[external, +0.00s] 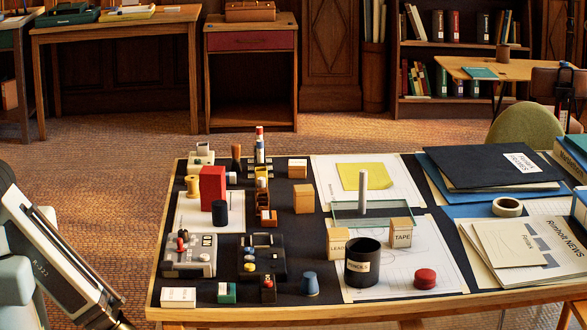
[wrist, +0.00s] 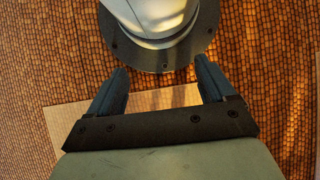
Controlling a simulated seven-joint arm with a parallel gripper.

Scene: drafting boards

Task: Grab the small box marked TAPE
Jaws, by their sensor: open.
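The small tan box marked TAPE (external: 401,236) stands upright on the right half of the drafting table in the external view, its label facing the camera. It is just behind and right of a black cup (external: 362,275) and in front of a clear glass tray (external: 350,213). A similar box marked LEADS (external: 338,238) stands to its left, partly hidden by the cup. My gripper (wrist: 162,80) shows in the wrist view with its two dark fingers apart and nothing between them. It points at the floor and my own base, away from the box.
A red round tin (external: 425,278) sits right of the cup. A tape roll (external: 507,207), folders and papers crowd the table's right side. Several small blocks and devices, with a tall red box (external: 212,187), fill the left side. A white post (external: 362,193) rises at the tray.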

